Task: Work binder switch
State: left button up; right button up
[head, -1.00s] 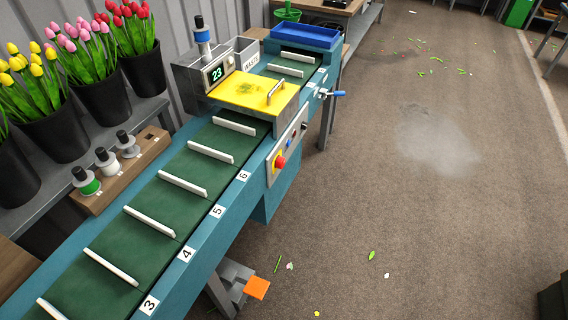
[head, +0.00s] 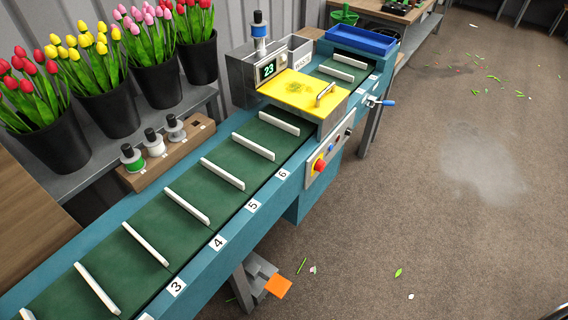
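The binder machine (head: 302,92) stands over the green conveyor, with a yellow lid that looks closed and a display reading 23. On its front is a control panel (head: 330,150) with a red knob on a yellow plate (head: 318,165) and several smaller controls, including a blue one. A blue-handled crank (head: 384,102) sticks out to the right of the machine. An orange pedal (head: 278,286) is on the floor below the conveyor. Neither of my grippers is in view.
The conveyor (head: 180,222) has white dividers, numbered slots and no tulips on it. Black buckets of tulips (head: 103,105) stand behind it. A wooden spool block (head: 166,158) sits beside it. A blue tray (head: 362,40) is at the far end. Open floor (head: 430,200) lies right.

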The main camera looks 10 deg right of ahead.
aim_at(321, 164)
jog(key=i+l+u, duration=0.1)
jog(key=l+u, duration=0.3)
jog(key=l, duration=0.15)
jog(key=l+u, duration=0.4)
jog(key=l, duration=0.15)
jog(key=l+u, duration=0.4)
jog(key=l, duration=0.15)
